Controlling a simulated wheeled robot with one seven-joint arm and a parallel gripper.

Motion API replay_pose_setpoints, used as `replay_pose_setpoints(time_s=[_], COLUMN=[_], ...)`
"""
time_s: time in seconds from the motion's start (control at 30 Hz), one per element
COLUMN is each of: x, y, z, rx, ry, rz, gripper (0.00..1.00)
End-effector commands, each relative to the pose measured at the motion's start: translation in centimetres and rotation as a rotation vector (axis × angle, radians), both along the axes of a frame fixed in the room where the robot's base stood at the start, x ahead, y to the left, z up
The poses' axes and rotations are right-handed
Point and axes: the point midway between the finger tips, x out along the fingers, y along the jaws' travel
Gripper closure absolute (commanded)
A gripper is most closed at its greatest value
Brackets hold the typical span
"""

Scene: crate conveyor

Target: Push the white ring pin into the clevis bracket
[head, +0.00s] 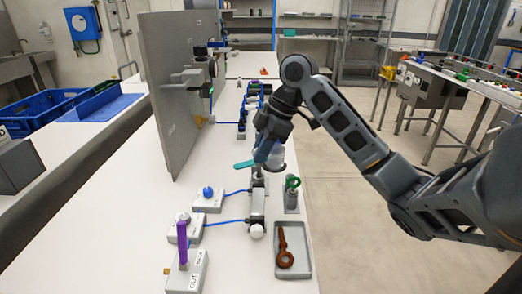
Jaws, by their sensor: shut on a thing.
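My gripper (268,155) hangs over the middle of the white bench, pointing down. It is shut on a pale thing that appears to be the white ring pin (278,160); the fingers hide much of it. Just below the fingers stands a grey upright part (258,181), which may be the clevis bracket. I cannot tell whether the pin touches it or has entered it. A teal bar (244,165) sticks out to the left at fingertip height.
A green ring piece (292,182) stands in a grey block close to the right. A grey tray (305,268) holds a brown ring-ended part (284,252). White boxes with a blue knob (208,192) and purple post (182,243) stand left. A tall grey panel (180,90) rises behind them.

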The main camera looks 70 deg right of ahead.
Motion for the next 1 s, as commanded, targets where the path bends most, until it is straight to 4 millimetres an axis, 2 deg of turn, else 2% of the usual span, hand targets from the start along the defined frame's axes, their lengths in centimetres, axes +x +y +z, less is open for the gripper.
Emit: replay_pose_setpoints(time_s=[1.0], x=[0.0], y=[0.0], z=[-1.4], rx=[0.001], ry=[-0.001], rz=[0.000], gripper=[1.00])
